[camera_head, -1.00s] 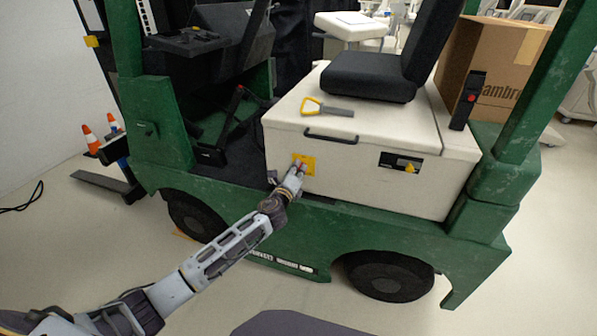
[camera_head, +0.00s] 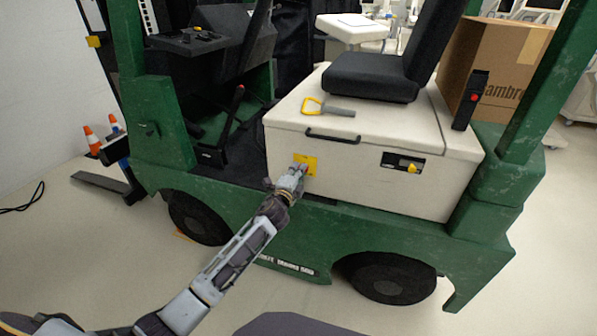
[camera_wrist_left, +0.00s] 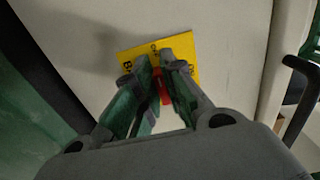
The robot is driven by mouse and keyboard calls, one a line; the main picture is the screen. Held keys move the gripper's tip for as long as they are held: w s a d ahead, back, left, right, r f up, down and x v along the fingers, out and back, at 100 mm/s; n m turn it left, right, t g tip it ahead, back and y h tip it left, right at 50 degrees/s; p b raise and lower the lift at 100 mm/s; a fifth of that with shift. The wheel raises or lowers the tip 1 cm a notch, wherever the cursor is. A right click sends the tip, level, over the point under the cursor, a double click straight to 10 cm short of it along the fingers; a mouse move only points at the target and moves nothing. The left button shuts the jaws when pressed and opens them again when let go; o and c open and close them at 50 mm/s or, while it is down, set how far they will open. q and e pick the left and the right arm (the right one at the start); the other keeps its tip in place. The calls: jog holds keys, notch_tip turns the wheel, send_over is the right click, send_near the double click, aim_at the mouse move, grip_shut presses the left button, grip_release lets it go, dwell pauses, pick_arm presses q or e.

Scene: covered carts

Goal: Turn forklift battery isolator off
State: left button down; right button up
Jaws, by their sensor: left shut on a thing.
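The battery isolator has a yellow plate (camera_head: 311,165) on the side of the forklift's cream battery cover (camera_head: 350,182). In the left wrist view, the yellow plate (camera_wrist_left: 128,62) carries dark lettering, mostly covered by my fingers. A red isolator handle (camera_wrist_left: 163,86) shows between the fingers. My left gripper (camera_head: 299,170) is at the plate in the head view; its fingers (camera_wrist_left: 160,82) are shut on the red handle in the wrist view. The handle's exact turn angle is hard to tell. My right gripper is not in view.
The green forklift (camera_head: 290,232) fills the middle. A yellow-handled tool (camera_head: 328,107) lies on the cover below the black seat (camera_head: 370,76). A cardboard box (camera_head: 510,62) stands behind at right. Orange cones (camera_head: 92,140) are at left. Floor in front is clear.

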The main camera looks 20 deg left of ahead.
pick_arm(q)
jog(key=shift+f, duration=0.1)
jog(key=c, duration=1.5)
grip_release()
jog(key=shift+a, duration=0.1)
jog(key=shift+s+a, duration=0.15)
jog(key=shift+s, duration=5.85)
